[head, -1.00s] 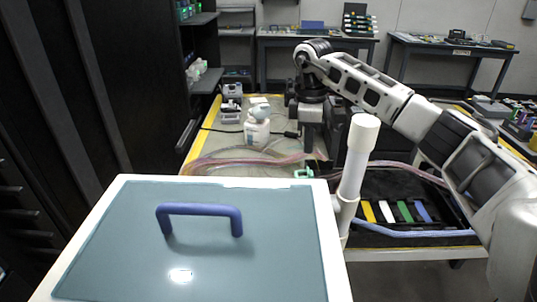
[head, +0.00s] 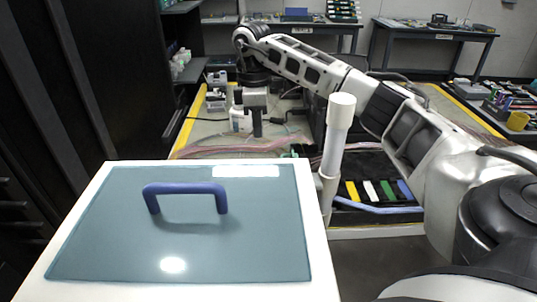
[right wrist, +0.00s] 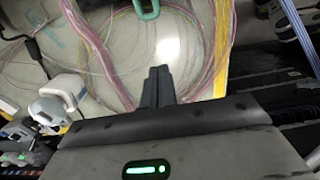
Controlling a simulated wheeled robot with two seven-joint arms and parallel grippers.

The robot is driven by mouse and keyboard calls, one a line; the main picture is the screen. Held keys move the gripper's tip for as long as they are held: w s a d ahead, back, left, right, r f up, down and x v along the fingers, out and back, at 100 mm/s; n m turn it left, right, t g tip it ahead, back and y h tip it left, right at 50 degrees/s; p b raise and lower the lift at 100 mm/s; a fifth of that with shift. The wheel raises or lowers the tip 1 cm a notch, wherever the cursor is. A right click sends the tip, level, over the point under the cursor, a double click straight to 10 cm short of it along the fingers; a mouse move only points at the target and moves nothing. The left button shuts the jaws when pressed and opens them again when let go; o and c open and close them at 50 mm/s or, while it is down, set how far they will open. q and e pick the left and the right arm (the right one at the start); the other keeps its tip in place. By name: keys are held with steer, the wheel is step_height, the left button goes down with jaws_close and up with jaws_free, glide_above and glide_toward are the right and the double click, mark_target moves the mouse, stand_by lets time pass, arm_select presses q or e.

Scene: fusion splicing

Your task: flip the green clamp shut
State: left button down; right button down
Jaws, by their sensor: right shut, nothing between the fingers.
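A small green clamp (head: 294,152) shows in the head view at the near side of the far bench, beside the white post, and is partly hidden. In the right wrist view a green looped part (right wrist: 147,10) shows at the top edge, cut off by the frame. I cannot tell whether the clamp is open or shut. My right gripper (head: 257,130) points down over the bench, left of the clamp. In the right wrist view its fingers (right wrist: 158,76) are together and empty, apart from the green part. My left gripper is not in view.
Pink and clear fibres (head: 225,150) lie across the bench. A white device (head: 239,120) stands beside my right gripper. A black tray with coloured strips (head: 337,201) lies to the right. A teal-topped white box (head: 90,235) with a blue handle and a white post (head: 336,140) fill the foreground.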

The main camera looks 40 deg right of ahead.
step_height(320, 180, down, 10)
steer(key=shift+s+r, duration=0.1)
steer(key=shift+r, duration=0.05)
steer(key=shift+s+d+r+p, duration=0.3)
steer(key=shift+s+d, duration=0.2)
steer(key=shift+d, duration=0.1)
steer(key=shift+s+d+r+p, duration=0.25)
steer(key=shift+s+d, duration=0.2)
steer(key=shift+d, duration=0.15)
steer(key=shift+s+d, duration=0.2)
steer(key=shift+d, duration=0.05)
steer(key=shift+r, duration=0.1)
